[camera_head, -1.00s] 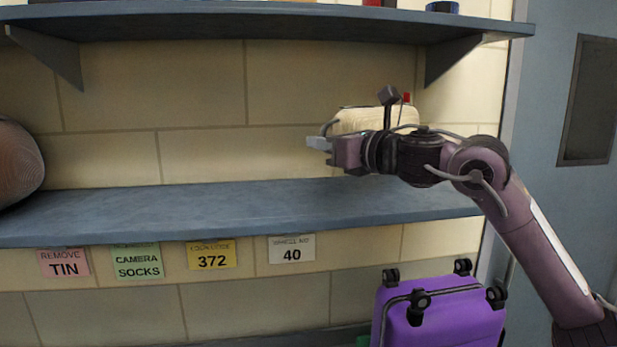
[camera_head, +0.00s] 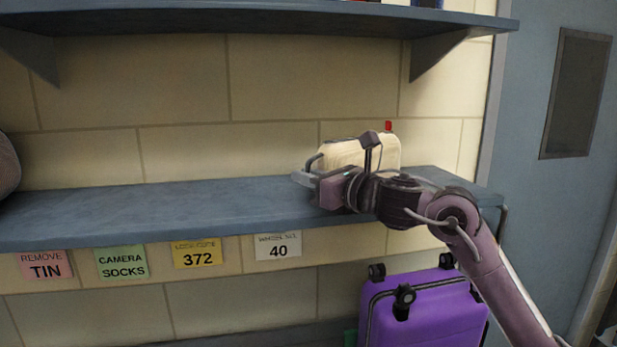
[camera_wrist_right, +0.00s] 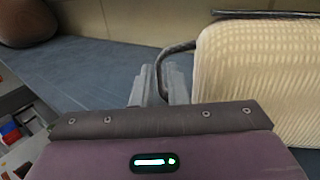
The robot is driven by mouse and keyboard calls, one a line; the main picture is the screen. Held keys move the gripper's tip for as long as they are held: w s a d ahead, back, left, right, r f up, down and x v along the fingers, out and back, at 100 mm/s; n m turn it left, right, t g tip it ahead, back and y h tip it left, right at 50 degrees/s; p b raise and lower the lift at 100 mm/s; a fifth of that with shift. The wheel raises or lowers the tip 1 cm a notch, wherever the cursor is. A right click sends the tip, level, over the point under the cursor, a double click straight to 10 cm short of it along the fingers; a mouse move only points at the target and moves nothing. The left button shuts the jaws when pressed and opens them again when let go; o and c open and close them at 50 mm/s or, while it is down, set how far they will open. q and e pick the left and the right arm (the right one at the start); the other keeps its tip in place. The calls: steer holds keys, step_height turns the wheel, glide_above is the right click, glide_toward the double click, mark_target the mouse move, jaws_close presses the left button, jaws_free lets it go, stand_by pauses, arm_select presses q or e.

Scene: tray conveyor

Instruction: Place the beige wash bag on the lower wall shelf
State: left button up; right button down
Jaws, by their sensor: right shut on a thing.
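The beige wash bag (camera_head: 343,154) is at the right part of the lower wall shelf (camera_head: 160,210), partly hidden behind my right gripper (camera_head: 305,178). A red tab shows at its upper right. In the right wrist view the bag (camera_wrist_right: 258,80) shows ribbed cloth and a dark side handle. My right gripper (camera_wrist_right: 160,88) is shut on that handle, at the bag's left side. The bag is upright at about shelf level; I cannot tell whether its base touches the shelf. My left gripper is not in view.
A brown rounded object (camera_wrist_right: 25,22) sits at the shelf's far left. The shelf's middle is bare. An upper shelf (camera_head: 230,20) with brackets hangs above. Label cards (camera_head: 122,262) are below the front edge. A purple suitcase (camera_head: 425,315) stands below right.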

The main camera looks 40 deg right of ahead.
steer(key=c, duration=1.4)
jaws_free()
steer(key=shift+c, duration=0.2)
steer(key=shift+r+p, duration=0.15)
steer(key=shift+p, duration=0.15)
steer(key=s+b, duration=0.3)
steer(key=shift+s+d+f, duration=0.15)
steer(key=shift+s+f, duration=0.1)
steer(key=shift+f, duration=0.1)
steer(key=s+b, duration=0.3)
steer(key=s, duration=0.5)
steer(key=shift+s+d+r+b, duration=0.25)
steer(key=shift+s+d+b, duration=0.05)
steer(key=shift+d, duration=0.05)
